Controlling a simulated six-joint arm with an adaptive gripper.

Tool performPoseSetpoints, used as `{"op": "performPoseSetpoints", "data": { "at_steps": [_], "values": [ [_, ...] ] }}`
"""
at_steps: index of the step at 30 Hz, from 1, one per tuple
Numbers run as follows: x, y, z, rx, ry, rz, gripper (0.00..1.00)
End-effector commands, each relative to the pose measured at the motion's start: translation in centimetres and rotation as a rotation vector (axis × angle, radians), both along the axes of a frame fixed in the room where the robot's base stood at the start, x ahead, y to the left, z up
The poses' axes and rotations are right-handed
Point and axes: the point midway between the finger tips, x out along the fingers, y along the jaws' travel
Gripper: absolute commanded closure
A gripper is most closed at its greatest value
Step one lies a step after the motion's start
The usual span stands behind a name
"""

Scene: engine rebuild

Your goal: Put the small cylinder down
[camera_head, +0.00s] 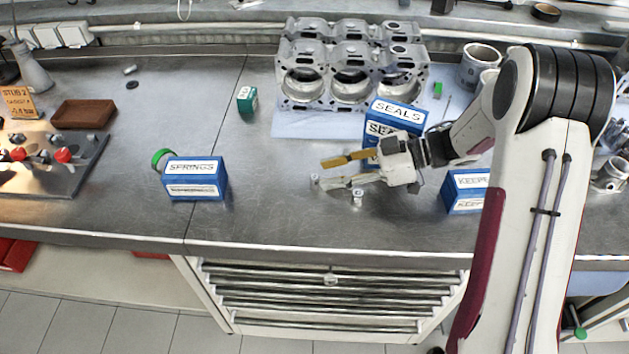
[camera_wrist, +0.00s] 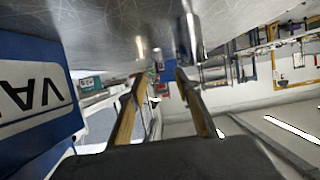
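My gripper (camera_head: 325,174) is low over the middle of the steel bench, pointing left, with its two fingers spread apart. The fingers also show apart in the wrist view (camera_wrist: 160,73), with nothing clearly held between them. A small metal cylinder (camera_head: 315,180) stands upright on the bench just beyond the fingertips. A second small metal cylinder (camera_head: 358,197) stands on the bench at the near side of the gripper. In the wrist view, the bench is at the top, with a shiny cylinder (camera_wrist: 190,40) by the right finger and a blurred one (camera_wrist: 139,47) near the left tip. I cannot tell which one the task means.
A blue SEALS box (camera_head: 397,112) stands just behind the gripper, and a blue SPRINGS box (camera_head: 195,178) is to the left. A KEEPERS box (camera_head: 465,190) is at the right. The engine block (camera_head: 350,65) is behind. Bench between SPRINGS and the gripper is clear.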

Motion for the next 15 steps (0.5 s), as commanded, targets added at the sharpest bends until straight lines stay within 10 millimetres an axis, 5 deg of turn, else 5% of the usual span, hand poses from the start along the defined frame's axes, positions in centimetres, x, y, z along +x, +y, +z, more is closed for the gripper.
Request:
{"op": "performPoseSetpoints", "data": {
  "at_steps": [15],
  "values": [
    [0.0, 2.8, -1.7, -0.003, -0.002, -0.002, 0.67]
  ]
}}
